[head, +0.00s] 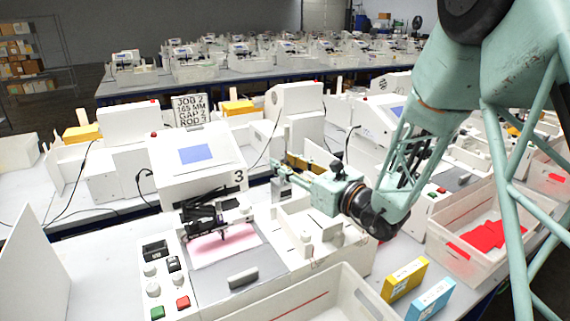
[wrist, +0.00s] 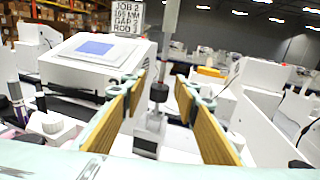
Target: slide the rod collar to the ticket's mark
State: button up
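The ticket (head: 190,109) stands behind the plotter marked 3 and reads JOB 2, 165 MM, GAP 2; its last line begins ROD, but its number is hard to read. It also shows in the wrist view (wrist: 127,17). My gripper (head: 283,172) is over the right side of that plotter. In the wrist view, its two yellow-faced fingers (wrist: 161,92) are apart. A dark collar-like piece (wrist: 158,91) shows between them, below a grey upright rod (wrist: 171,32). No contact with the fingers shows. I cannot make out a mark on the rod, and the collar is not clear in the head view.
The plotter (head: 196,157) has a black pen carriage (head: 203,216) over a pink sheet. A white tote (head: 318,300) is in front. Yellow (head: 404,280) and blue (head: 431,299) boxes lie to its right. Another tote (head: 470,215) holds red material. More plotters fill the benches behind.

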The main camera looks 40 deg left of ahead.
aim_at(286, 140)
grip_shut()
jog(key=shift+d+r+p, duration=0.15)
jog(key=shift+r+p, duration=0.5)
jog(key=shift+r, duration=2.6)
grip_release()
jog(key=shift+s+d+r, duration=0.1)
jog(key=s+d, duration=0.2)
jog(key=d, duration=0.9)
jog(key=shift+d, duration=0.35)
